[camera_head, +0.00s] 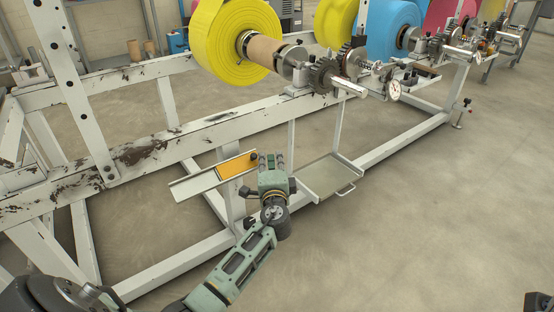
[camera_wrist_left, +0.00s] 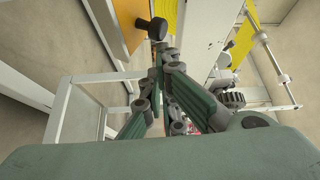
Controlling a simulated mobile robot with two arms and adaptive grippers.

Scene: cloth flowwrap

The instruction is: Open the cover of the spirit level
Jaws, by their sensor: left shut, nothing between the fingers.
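An orange cover plate (camera_head: 236,167) with a black knob (camera_head: 254,156) at its right end lies on a narrow white tray (camera_head: 192,187) on the machine frame. I take it for the cover of the spirit level; no level vial shows. In the left wrist view the orange plate (camera_wrist_left: 112,22) and black knob (camera_wrist_left: 155,28) are at the top. My left gripper (camera_head: 272,157) is just right of the knob, with its fingers shut and empty. In the wrist view its fingertips (camera_wrist_left: 159,50) lie just below the knob; I cannot tell whether they touch.
The white frame (camera_head: 150,152) with chipped paint runs behind the gripper. A grey tray (camera_head: 330,175) with a handle is close on the right. A yellow roll (camera_head: 225,45) and gears (camera_head: 323,75) are above. The floor (camera_head: 430,230) at right is clear.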

